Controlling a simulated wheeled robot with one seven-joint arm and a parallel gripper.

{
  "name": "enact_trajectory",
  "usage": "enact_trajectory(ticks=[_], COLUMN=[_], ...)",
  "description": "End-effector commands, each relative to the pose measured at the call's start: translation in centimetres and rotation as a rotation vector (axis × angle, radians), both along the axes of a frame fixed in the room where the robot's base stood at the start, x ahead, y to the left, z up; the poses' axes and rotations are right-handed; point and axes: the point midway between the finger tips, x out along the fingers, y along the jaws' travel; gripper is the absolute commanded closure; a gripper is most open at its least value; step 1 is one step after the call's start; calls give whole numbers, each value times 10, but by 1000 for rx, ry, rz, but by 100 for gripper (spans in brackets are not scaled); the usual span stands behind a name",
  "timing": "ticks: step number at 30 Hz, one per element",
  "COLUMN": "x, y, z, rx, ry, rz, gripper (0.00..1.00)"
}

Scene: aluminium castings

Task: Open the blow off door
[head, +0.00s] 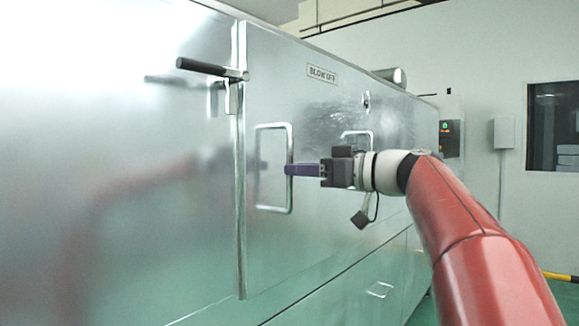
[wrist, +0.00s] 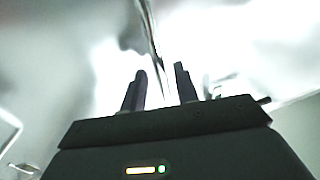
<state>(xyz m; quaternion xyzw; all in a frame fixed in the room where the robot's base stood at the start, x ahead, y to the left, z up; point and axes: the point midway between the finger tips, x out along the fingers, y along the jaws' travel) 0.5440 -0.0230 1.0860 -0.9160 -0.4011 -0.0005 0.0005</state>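The blow off door (head: 330,110) is a shiny metal panel with a "BLOW OFF" label (head: 322,74). A D-shaped metal handle (head: 273,127) is on it, left of centre. A black lever handle (head: 212,68) sticks out at the door's upper left edge, and the door looks shut. My gripper (head: 287,170) points left, its purple fingers overlapping the D-handle's right bar in the head view; I cannot tell whether they touch it.
A second D-handle (head: 358,136) is partly hidden behind my wrist. A flat metal panel (head: 130,150) with reflections fills the left. A control box with a green light (head: 449,136) and a window (head: 553,125) are at the right. Green floor shows below.

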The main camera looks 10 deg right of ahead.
Motion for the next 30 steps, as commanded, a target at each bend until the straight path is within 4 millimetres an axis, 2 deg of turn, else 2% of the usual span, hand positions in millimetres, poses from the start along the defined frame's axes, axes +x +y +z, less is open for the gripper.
enact_trajectory(ticks=[6, 16, 17, 24, 30], x=[18, 22, 22, 21, 21], y=[20, 24, 24, 24, 23], z=[1, -1, -1, 0, 0], rx=[0, 0, 0, 0, 0], ry=[1, 1, 1, 1, 1], rz=[1, -1, -1, -1, -1], gripper=[70, 70, 71, 100, 100])
